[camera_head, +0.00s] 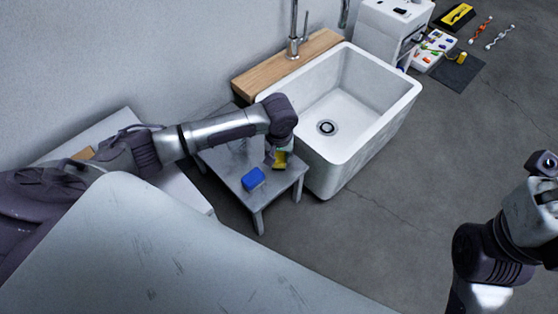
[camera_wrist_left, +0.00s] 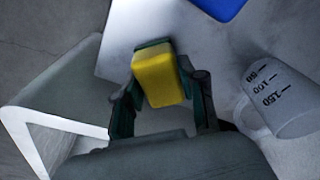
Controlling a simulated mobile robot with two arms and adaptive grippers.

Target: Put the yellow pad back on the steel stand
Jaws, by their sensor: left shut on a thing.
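The yellow pad (camera_head: 281,160) is held between the fingers of my left gripper (camera_wrist_left: 160,72). It shows clearly as a yellow block (camera_wrist_left: 157,78) in the left wrist view. The grey stand (camera_head: 228,172) is a low, small table beside the sink, and the pad is over its right rear part in the head view. I cannot tell whether the pad touches the top. A blue pad (camera_head: 253,179) lies near the stand's front edge; its corner shows in the wrist view (camera_wrist_left: 220,6). My right arm is at the right edge, and its jaw state is unclear.
A clear graduated beaker (camera_wrist_left: 283,100) is close to the right of my left gripper in the wrist view. A white sink (camera_head: 345,160) stands right of the stand. A tray of small coloured items (camera_head: 430,58) is farther back. The floor at front right is clear.

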